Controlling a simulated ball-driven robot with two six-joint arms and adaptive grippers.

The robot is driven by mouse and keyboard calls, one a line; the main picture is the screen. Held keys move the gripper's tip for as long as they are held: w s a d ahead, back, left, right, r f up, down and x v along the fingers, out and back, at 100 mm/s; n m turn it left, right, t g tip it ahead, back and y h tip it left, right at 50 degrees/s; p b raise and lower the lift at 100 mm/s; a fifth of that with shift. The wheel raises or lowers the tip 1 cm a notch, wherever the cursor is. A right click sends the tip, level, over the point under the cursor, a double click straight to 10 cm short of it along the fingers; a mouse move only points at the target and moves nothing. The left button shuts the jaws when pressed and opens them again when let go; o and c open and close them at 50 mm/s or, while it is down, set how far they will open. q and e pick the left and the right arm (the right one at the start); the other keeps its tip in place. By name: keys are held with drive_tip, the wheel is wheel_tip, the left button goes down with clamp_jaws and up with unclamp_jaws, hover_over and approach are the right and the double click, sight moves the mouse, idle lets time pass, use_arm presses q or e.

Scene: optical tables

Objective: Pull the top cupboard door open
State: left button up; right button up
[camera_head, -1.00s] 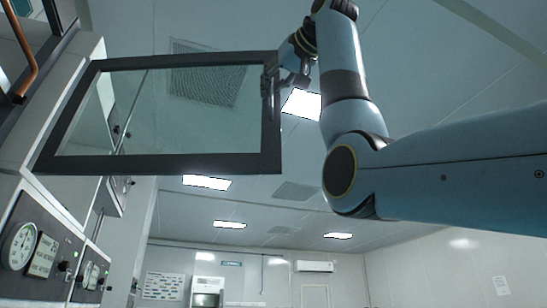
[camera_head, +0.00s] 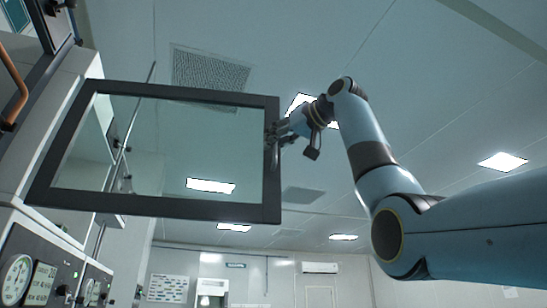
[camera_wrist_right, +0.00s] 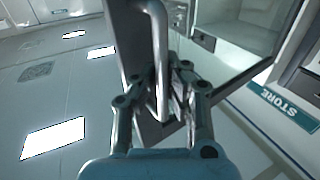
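The cupboard door (camera_head: 170,209) is a glass pane in a dark frame. It stands swung wide out from the white cupboard (camera_head: 45,125) at the left of the head view. A metal bar handle (camera_head: 276,156) is on the door's outer right edge; it also shows in the right wrist view (camera_wrist_right: 160,45). My right gripper (camera_head: 275,134) is at this handle, and in the wrist view its fingers (camera_wrist_right: 160,95) close around the lower part of the bar. The exact finger contact is partly hidden. My left gripper is not in view.
A panel with a round gauge (camera_head: 16,277) is below the door at lower left. An orange bar handle (camera_head: 17,95) is at the far left edge. A blue STORE sign (camera_wrist_right: 287,104) shows in the wrist view.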

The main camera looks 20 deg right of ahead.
drive_tip(key=o, duration=0.4)
drive_tip(key=shift+d, duration=0.15)
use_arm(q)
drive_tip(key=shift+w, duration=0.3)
use_arm(e)
drive_tip(key=shift+o, duration=0.4)
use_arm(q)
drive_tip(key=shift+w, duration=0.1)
use_arm(e)
drive_tip(key=v, duration=1.1)
drive_tip(key=shift+s, duration=0.4)
